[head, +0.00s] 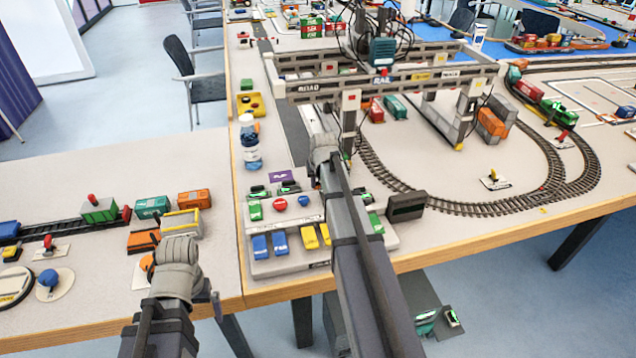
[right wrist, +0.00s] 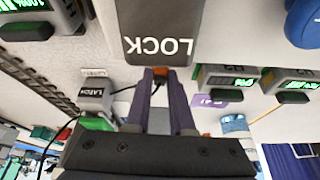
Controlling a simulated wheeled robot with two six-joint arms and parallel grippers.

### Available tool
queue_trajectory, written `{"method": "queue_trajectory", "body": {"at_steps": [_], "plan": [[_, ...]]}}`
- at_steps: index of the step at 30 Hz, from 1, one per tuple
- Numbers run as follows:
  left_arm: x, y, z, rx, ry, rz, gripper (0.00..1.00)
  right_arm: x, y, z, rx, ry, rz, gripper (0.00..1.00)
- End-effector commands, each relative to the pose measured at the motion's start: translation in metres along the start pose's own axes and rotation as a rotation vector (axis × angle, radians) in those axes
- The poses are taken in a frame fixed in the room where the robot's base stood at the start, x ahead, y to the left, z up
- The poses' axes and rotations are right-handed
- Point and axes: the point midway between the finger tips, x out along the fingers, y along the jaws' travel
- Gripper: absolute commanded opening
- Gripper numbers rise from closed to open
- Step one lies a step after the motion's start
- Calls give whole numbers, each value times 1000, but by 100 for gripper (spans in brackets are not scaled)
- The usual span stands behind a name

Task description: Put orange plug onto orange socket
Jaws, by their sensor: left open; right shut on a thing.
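My right gripper (right wrist: 160,78) is shut, and a small orange piece (right wrist: 160,71) shows at its fingertips, just below a dark block marked LOCK (right wrist: 165,30). I take this piece to be the orange plug; most of it is hidden. In the head view my right gripper (head: 325,150) is over the long table, behind the panel, its fingertips hidden. I cannot make out the orange socket for sure in either view. My left gripper (head: 180,255) is open and empty-looking, low over the left table, beside an orange block (head: 144,241).
A control panel (head: 290,228) with coloured buttons stands near the table edge. A gantry crane (head: 390,80) stands beyond my right arm, with curved track (head: 470,207) to its right. A bottle (head: 249,142) stands left of my right gripper. Wagons (head: 153,207) stand on the left table.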

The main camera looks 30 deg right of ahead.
Motion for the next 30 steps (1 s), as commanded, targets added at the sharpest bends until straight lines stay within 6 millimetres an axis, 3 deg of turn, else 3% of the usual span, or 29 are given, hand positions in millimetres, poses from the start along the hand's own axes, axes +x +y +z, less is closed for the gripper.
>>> {"method": "queue_trajectory", "body": {"at_steps": [20,21,30], "plan": [[3,0,0,0,0,0,100,3,0,1,0,0,0,0],[3,0,0,0,0,0,100,3,0,1,0,0,0,26],[3,0,0,0,0,0,100,3,0,1,0,0,0,56]]}}
